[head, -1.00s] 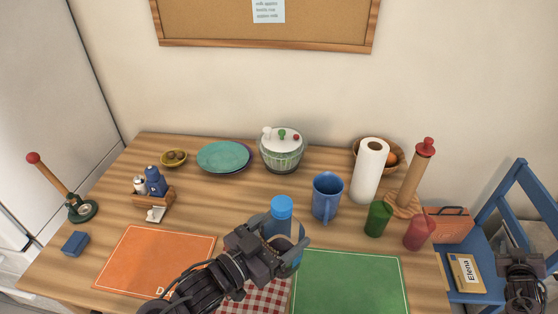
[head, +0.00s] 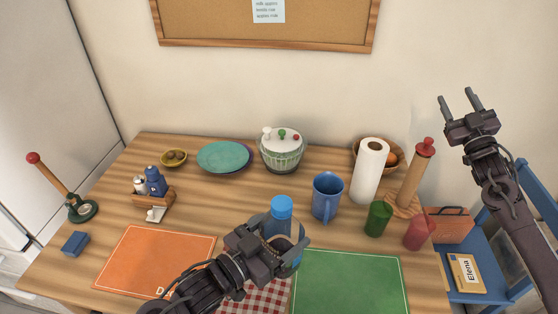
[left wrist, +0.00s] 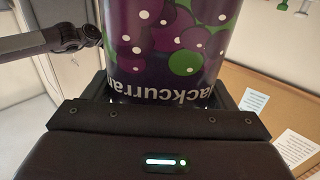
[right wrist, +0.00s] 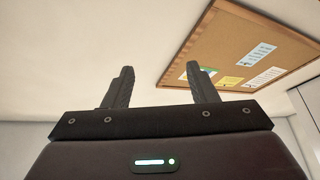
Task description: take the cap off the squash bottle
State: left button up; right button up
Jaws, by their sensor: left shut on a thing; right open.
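The squash bottle's blue cap (head: 281,206) is on top of the bottle in the head view. My left gripper (head: 285,250) is shut around the bottle's body below the cap, and the bottle looks upright. In the left wrist view the bottle (left wrist: 170,50) shows a purple label with berries and part of the word "blackcurrant", close between the fingers. My right gripper (head: 460,103) is open and empty, raised at the right above the blue chair, well apart from the bottle. Its two fingers also show spread in the right wrist view (right wrist: 160,88).
A blue mug (head: 327,195) stands just right of the bottle. A green mat (head: 348,284) and orange mat (head: 156,260) lie in front.

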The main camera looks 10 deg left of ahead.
jog(key=s+a+r+n+g+y, duration=0.2)
jog(key=a+r+n+g+y, duration=0.25)
jog(key=a, duration=0.75)
jog(key=s+a+r+n+g+y, duration=0.2)
jog(key=a+r+n+g+y, duration=0.25)
jog(key=a, duration=0.75)
jog(key=s+a+r+n+g+y, duration=0.3)
jog(key=a+r+n+g+y, duration=0.15)
jog(key=a, duration=0.65)
jog(key=s+a+n+g, duration=0.6)
jog(key=s+a, duration=0.1)
jog(key=a, duration=0.3)
jog(key=s+a+f+n+g+h, duration=0.2)
jog(key=s+a+n+g+h, duration=0.25)
jog(key=s+a, duration=0.45)
jog(key=t+h, duration=0.2)
jog(key=h, duration=1.3)
send_over(279, 203)
jog(key=shift+m, duration=0.3)
jog(key=f, duration=0.9)
jog(key=shift+a, duration=0.35)
jog(key=shift+d, duration=0.3)
jog(key=shift+d+f, duration=0.1)
jog(key=shift+f, duration=0.2)
notch_tip(279, 203, down, 7)
jog(key=shift+f, duration=0.15)
